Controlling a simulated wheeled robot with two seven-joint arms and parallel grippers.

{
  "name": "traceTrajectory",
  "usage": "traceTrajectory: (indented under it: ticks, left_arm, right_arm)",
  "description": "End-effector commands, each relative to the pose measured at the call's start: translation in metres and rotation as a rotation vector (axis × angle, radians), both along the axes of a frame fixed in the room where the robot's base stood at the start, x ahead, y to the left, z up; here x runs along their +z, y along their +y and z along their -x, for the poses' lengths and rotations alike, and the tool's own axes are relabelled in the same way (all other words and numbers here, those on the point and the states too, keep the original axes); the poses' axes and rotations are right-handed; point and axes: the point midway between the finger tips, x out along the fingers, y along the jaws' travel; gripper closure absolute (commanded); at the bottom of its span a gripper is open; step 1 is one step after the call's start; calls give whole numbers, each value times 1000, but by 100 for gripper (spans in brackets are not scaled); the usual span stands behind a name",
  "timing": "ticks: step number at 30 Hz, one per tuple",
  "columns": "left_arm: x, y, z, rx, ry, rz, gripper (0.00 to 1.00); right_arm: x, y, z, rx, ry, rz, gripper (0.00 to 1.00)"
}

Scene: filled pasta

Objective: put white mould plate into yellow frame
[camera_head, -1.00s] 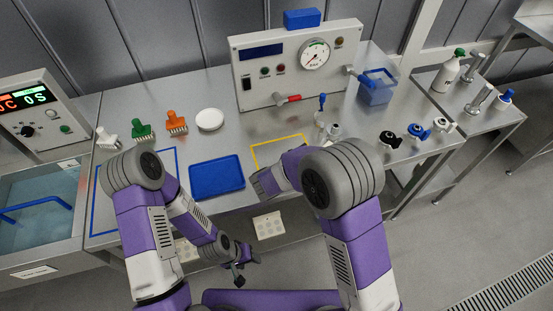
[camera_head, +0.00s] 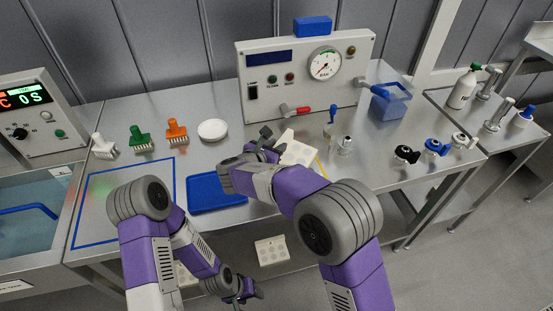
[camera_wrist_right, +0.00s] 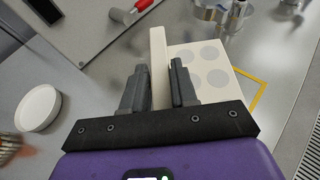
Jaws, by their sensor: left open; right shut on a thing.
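The white mould plate (camera_head: 298,151) has round grey recesses. My right gripper (camera_head: 272,143) is shut on its upright cream strip, which shows between the fingers in the right wrist view (camera_wrist_right: 158,62). The plate is over or beside the yellow frame (camera_head: 321,166), a thin outline on the table. Only part of the frame shows, to the right of the plate in the wrist view (camera_wrist_right: 258,92); I cannot tell whether the plate touches the table. My left gripper (camera_head: 245,291) is open and empty, low in front of the table.
A blue tray (camera_head: 207,200) lies left of my right arm. Behind it are a white round dish (camera_head: 212,130) and several brushes. The gauge panel (camera_head: 300,75) with a red-handled lever stands behind. Metal fittings (camera_head: 344,146) are at right. Another mould plate (camera_head: 271,250) lies below the table top.

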Motion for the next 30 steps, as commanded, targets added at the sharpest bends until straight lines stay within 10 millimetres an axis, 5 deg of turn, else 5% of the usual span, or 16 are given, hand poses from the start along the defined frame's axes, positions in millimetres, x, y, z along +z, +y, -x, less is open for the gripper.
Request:
traceTrajectory:
  ticks: [6, 16, 17, 21, 30]
  left_arm:
    - [-15, 0, 0, 0, 0, 0, 45]
    - [-14, 0, 0, 0, 0, 0, 45]
    - [-15, 0, 0, 0, 0, 0, 45]
    - [-14, 0, 0, 0, 0, 0, 45]
    - [-14, 0, 0, 0, 0, 0, 45]
  right_arm:
    - [-37, -1, 0, -1, 1, 2, 100]
    - [-39, -1, 0, -1, -1, 1, 100]
    - [-40, -1, 0, -1, 2, 0, 71]
    - [-39, -1, 0, -1, 2, 0, 49]
    - [-38, -1, 0, -1, 1, 0, 47]
